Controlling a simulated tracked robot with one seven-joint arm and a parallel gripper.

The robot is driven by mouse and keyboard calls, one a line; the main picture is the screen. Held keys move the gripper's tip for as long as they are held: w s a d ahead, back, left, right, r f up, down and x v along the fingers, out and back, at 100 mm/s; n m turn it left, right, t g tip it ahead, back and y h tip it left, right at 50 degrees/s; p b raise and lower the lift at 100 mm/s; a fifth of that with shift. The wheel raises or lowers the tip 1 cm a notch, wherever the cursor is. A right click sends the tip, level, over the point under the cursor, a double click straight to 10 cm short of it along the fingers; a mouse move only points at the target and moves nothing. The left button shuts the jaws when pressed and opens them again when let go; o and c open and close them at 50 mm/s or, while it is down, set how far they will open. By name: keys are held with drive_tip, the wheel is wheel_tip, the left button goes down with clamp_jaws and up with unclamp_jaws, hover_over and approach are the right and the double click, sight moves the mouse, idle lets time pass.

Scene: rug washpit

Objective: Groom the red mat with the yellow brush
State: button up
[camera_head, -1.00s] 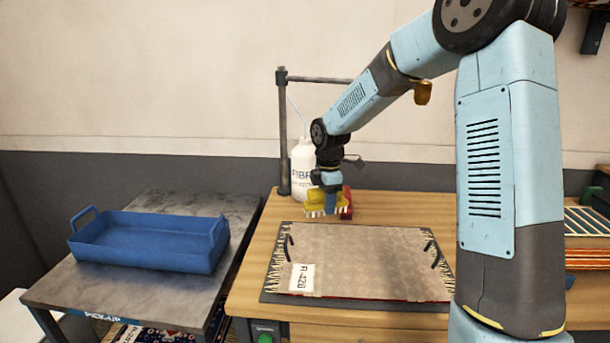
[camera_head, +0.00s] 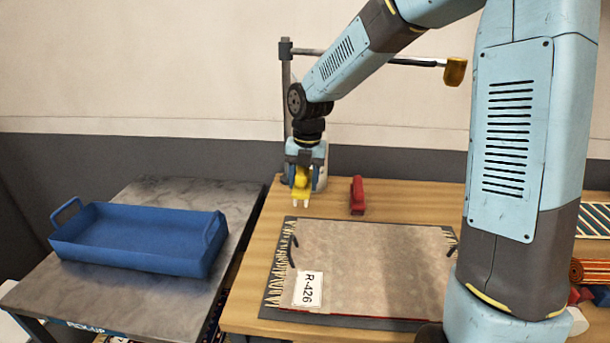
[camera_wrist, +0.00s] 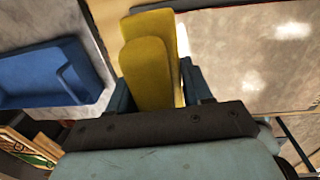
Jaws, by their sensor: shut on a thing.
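My gripper (camera_head: 304,172) is shut on the yellow brush (camera_head: 301,188) and holds it with bristles down, behind the back left corner of the mat. I cannot tell whether the bristles touch the table. In the wrist view the yellow brush (camera_wrist: 148,72) is between the fingers. The mat (camera_head: 375,262) lies flat on a dark sheet on the wooden table. Its upper face looks grey-beige, red shows only along its front edge, and pale fringe lines its left side. A white tag (camera_head: 308,289) reading R-426 lies at its front left. My arm hides the mat's right part.
A red tool (camera_head: 357,196) stands behind the mat, right of my gripper. A post with a rail (camera_head: 410,61) rises at the back. A blue tray (camera_head: 125,253) sits on the grey table at left. Striped rugs (camera_head: 592,268) lie at right. A white bottle is mostly hidden behind my gripper.

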drive_tip(key=f, duration=0.3)
drive_tip(key=shift+w+d+f, duration=0.1)
drive_tip(key=shift+d, duration=0.25)
drive_tip(key=shift+f, duration=0.75)
drive_tip(key=shift+a, duration=0.1)
